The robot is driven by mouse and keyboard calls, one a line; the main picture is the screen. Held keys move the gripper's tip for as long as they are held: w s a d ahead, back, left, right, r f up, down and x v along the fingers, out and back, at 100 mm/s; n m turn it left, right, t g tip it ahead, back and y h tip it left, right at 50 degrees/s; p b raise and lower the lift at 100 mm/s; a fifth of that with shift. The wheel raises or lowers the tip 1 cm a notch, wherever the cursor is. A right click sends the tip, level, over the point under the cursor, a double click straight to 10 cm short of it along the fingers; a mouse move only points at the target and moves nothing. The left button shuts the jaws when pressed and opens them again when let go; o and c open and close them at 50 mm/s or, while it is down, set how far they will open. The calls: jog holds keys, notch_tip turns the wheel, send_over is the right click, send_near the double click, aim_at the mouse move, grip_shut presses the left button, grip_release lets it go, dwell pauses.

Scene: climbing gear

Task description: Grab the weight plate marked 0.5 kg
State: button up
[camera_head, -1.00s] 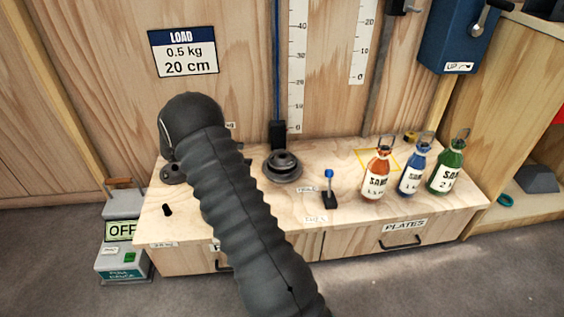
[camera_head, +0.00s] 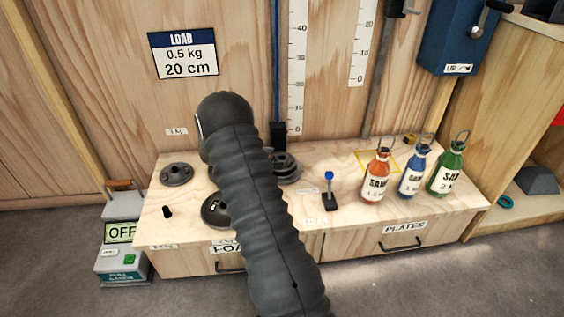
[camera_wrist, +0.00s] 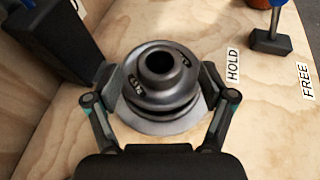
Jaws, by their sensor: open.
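A dark grey stack of round plates (camera_head: 286,170) sits on the wooden bench top, partly hidden behind my arm in the head view. In the wrist view the stack (camera_wrist: 160,115) shows from above, with a smaller hubbed piece on a wider disc. It has small white markings that I cannot read for certain. My gripper (camera_wrist: 160,88) is open, with one finger on each side of the stack; I cannot tell whether they touch it. Two other dark plates lie on the bench, one at the back left (camera_head: 176,174) and one by my arm (camera_head: 213,212). I cannot read a 0.5 kg mark on any plate.
A blue-topped lever (camera_head: 329,190) stands right of the stack, near HOLD (camera_wrist: 233,65) and FREE (camera_wrist: 306,80) labels. Orange (camera_head: 376,178), blue (camera_head: 412,174) and green (camera_head: 446,170) bottles stand further right. A dark post (camera_head: 278,134) and the wall are close behind the stack.

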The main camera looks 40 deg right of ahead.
jog(key=shift+x, duration=1.1)
jog(key=shift+r, duration=0.1)
grip_shut()
